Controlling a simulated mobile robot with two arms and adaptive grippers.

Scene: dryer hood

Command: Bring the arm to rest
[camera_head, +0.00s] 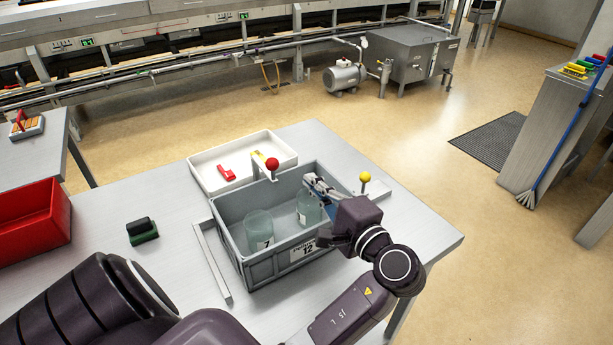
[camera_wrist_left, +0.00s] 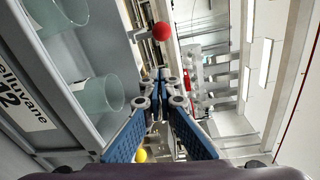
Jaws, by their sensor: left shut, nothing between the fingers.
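My left gripper (camera_head: 312,181) is above the right part of a grey crate (camera_head: 232,269), at about the height of its rim, with its arm coming in from the lower right. In the left wrist view its blue fingers (camera_wrist_left: 160,80) are together with nothing between them. Two clear glass jars stand in the crate. The left jar (camera_head: 259,230) bears a 7, and the right jar (camera_head: 308,209) is close to the fingers in the head view. The crate's front label (camera_head: 303,251) shows a 12. My right gripper is not in view.
A red-ball post (camera_head: 272,164) stands behind the crate, and a yellow-ball post (camera_head: 365,177) stands right of it. A white tray (camera_head: 205,177) lies behind the crate. A green-and-black block (camera_head: 141,231) and a red bin (camera_head: 32,225) are left. The table's right corner (camera_head: 435,238) is clear.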

